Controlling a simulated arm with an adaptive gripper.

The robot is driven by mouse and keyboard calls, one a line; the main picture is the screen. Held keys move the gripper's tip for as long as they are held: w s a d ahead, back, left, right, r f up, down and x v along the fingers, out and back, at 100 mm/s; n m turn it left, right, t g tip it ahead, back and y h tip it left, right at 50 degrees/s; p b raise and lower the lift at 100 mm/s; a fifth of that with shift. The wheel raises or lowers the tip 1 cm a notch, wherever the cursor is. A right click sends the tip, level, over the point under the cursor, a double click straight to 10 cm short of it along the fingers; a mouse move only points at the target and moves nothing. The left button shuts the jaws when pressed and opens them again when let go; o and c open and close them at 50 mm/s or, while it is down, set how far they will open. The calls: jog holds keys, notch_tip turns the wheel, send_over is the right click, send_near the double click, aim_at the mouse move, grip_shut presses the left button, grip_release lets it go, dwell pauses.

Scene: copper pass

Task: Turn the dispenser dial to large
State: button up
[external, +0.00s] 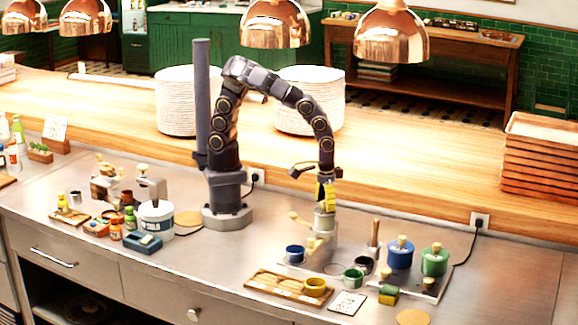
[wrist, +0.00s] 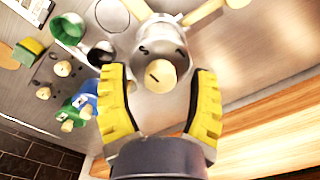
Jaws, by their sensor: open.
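The dispenser (external: 325,224) is a grey metal cylinder standing on the steel counter, with cream arms sticking out low down. In the wrist view I look down on its round grey top (wrist: 142,66). The dial (wrist: 161,76) is a cream knob at its middle, with a short dark line on it. An "S" mark shows at the upper left of the top; a mark at the upper right is hard to read. My gripper (external: 327,195) points down above the dispenser. In the wrist view its yellow-padded fingers (wrist: 159,92) are open, one on each side of the dial, with gaps visible.
A wooden tray (external: 262,286) with a yellow ring-shaped item, a blue cup (external: 295,254), a green cup (external: 353,277) and blue (external: 400,256) and green (external: 434,262) pots stand close by. A grey post (external: 201,100) and plate stacks (external: 310,100) stand behind.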

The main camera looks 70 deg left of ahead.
grip_shut()
jog(key=shift+m, duration=0.3)
jog(key=m, duration=0.3)
jog(key=shift+s, duration=0.1)
jog(key=m, duration=0.9)
jog(key=shift+m, duration=2.3)
